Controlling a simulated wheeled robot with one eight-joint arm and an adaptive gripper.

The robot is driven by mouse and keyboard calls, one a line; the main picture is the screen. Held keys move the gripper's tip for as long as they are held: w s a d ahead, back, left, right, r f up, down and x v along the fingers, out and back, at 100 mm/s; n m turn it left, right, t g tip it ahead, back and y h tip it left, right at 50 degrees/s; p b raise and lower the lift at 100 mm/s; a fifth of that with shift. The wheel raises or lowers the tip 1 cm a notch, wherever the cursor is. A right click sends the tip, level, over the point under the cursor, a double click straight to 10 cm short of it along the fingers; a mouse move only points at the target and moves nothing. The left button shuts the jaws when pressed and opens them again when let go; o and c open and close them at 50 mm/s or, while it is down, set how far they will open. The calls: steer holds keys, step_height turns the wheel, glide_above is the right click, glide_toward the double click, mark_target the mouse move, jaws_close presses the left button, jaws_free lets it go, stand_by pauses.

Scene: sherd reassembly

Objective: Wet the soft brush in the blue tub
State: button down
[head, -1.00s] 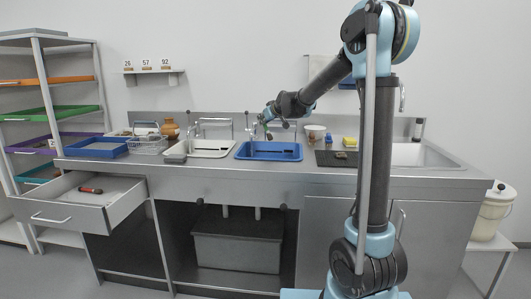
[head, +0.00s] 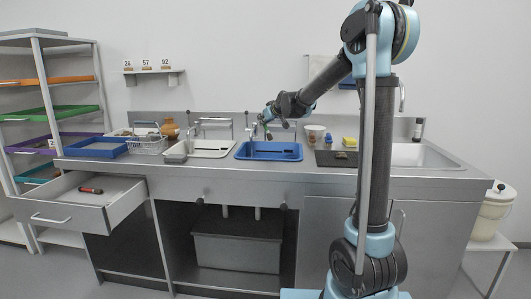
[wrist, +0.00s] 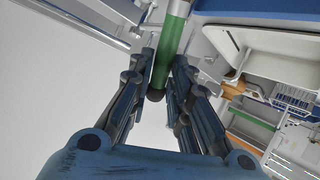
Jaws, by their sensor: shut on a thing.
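The blue tub (head: 293,158) sits on the steel counter, right of the white tub. My gripper (head: 262,122) is above the back of the blue tub. In the wrist view my gripper (wrist: 160,92) is shut on the green handle of a slim tool, which I take for the soft brush (wrist: 170,48). A pale metal-coloured band shows at the top of the handle. The bristles are out of that frame, so I cannot tell whether they touch water.
The white tub (head: 222,154), a wire basket (head: 147,147) and a blue tray (head: 97,156) stand to the left. Taps rise behind the tubs. A dark mat (head: 325,161), a yellow sponge (head: 349,141) and a bowl (head: 316,129) are to the right. A drawer (head: 100,213) hangs open.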

stand_by(0.3)
steer(key=shift+r, duration=2.05)
steer(key=shift+s, duration=0.1)
